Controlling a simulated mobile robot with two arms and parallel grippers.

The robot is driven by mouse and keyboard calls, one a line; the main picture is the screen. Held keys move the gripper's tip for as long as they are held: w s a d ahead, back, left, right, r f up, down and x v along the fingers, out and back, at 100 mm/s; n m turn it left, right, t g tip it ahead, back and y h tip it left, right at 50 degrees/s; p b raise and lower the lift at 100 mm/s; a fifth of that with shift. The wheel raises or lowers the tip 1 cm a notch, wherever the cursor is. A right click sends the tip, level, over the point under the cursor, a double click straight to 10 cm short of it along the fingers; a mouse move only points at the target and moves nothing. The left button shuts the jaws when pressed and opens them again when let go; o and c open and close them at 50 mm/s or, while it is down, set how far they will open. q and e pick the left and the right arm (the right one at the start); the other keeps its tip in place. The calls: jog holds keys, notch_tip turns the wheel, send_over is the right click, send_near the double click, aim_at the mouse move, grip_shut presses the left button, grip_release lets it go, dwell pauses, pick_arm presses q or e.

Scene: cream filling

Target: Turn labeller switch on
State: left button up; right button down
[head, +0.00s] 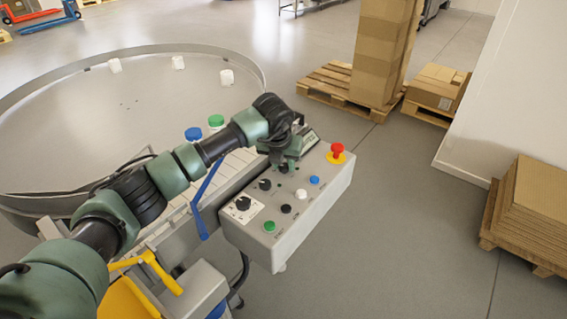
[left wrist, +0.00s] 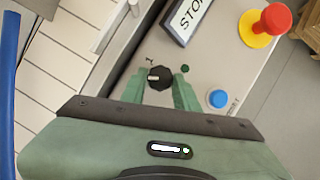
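The grey control box (head: 318,205) carries knobs, buttons and a red emergency stop (head: 337,152) on a yellow base. My left gripper (head: 285,166) is over the box's far left part, beside the display. In the left wrist view, its two green fingers (left wrist: 161,92) stand on either side of a black rotary knob (left wrist: 155,77), very close to it. I cannot tell whether they touch it. A "1" mark is up-left of the knob, and a small green light (left wrist: 185,68) is to its right. My right gripper is not in view.
A blue button (left wrist: 217,98) and a display reading "STO" (left wrist: 187,17) are near the gripper. A large round table (head: 90,100) and conveyor lie left, with a blue lever (head: 206,200) beside the box. Floor to the right is clear up to stacked cardboard (head: 535,205).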

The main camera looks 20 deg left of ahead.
pick_arm(q)
grip_shut()
jog(key=shift+a+f+m+h+b, duration=0.15)
jog(key=shift+m+h+b, duration=0.35)
jog(key=shift+m+b, duration=0.6)
jog(key=m+h+b, duration=0.1)
jog(key=m, duration=0.1)
jog(key=shift+w+a+m+b, duration=0.1)
jog(key=shift+a+m+b, duration=0.05)
jog(key=shift+m+b, duration=0.2)
jog(key=m+h+b, duration=0.1)
jog(key=m, duration=0.2)
jog(key=shift+m+g+b, duration=0.25)
jog(key=shift+g+b, duration=0.1)
jog(key=shift+g, duration=0.05)
jog(key=m, duration=0.1)
jog(key=m+h, duration=0.1)
jog(key=shift+w+a+r+m+g+b, duration=0.15)
jog(key=shift+r+m+g+b, duration=0.05)
jog(key=shift+m+g+b, duration=0.2)
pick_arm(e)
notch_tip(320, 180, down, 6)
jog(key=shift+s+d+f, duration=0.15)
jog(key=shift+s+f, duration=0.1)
pick_arm(q)
jog(key=shift+m, duration=0.4)
